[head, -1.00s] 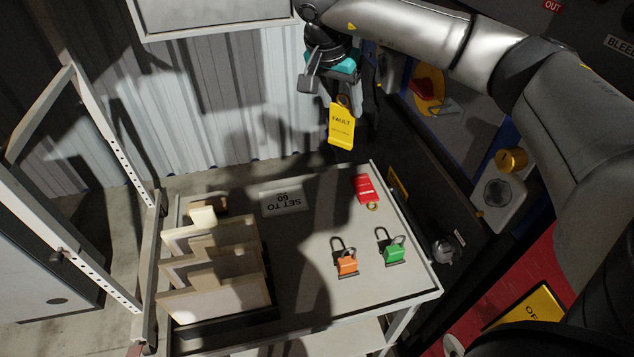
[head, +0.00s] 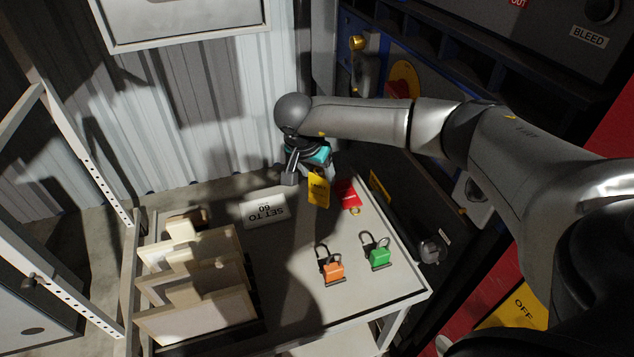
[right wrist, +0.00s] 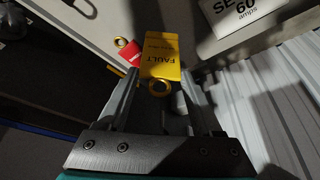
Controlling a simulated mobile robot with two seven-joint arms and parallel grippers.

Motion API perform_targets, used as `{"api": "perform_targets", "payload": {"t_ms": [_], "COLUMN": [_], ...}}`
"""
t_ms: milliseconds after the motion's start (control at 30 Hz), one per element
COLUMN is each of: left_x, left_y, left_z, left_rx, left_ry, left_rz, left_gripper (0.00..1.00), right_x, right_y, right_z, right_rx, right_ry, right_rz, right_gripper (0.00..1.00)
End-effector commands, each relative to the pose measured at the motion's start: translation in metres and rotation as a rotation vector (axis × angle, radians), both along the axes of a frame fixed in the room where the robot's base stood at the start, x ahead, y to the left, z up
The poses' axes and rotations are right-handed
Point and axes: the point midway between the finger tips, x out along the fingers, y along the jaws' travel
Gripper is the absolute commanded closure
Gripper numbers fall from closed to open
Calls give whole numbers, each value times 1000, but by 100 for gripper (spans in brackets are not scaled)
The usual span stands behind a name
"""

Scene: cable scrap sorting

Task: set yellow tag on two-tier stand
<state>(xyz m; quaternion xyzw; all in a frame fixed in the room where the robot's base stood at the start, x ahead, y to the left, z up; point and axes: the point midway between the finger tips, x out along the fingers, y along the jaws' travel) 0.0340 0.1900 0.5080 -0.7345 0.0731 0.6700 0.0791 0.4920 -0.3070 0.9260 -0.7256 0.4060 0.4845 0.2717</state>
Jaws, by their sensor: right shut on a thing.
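The yellow tag (head: 318,191), marked FAULT, hangs from my right gripper (head: 316,172). The right wrist view shows the tag (right wrist: 161,50) and its brass ring (right wrist: 159,88) between the fingers, which are shut on it. In the head view the tag appears over the back part of the two-tier stand's grey top (head: 295,230), just left of a red tag (head: 347,194). I cannot tell whether its lower end touches the top. The stand's lower shelf (head: 350,342) shows partly at the bottom. My left gripper is not in view.
An orange padlock (head: 333,272) and a green padlock (head: 379,257) lie on the top's right half. A wooden rack (head: 195,310) fills the left. The top's middle is bare.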

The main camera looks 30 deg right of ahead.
Motion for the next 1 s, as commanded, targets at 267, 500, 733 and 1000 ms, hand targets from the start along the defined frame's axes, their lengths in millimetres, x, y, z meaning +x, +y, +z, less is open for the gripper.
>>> {"api": "perform_targets", "payload": {"t_ms": [267,500,733,1000], "left_x": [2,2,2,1], "left_y": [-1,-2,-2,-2], "left_z": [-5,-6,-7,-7], "left_rx": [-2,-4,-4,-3], "left_ry": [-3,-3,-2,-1], "left_rz": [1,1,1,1], "left_gripper": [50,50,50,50], "right_x": [0,0,0,0], "right_y": [0,0,0,0], "right_z": [-30,-31,-32,-32], "right_rx": [0,0,0,0], "right_ry": [0,0,0,0], "right_rz": [0,0,0,0], "right_gripper": [100,100,14,3]}}
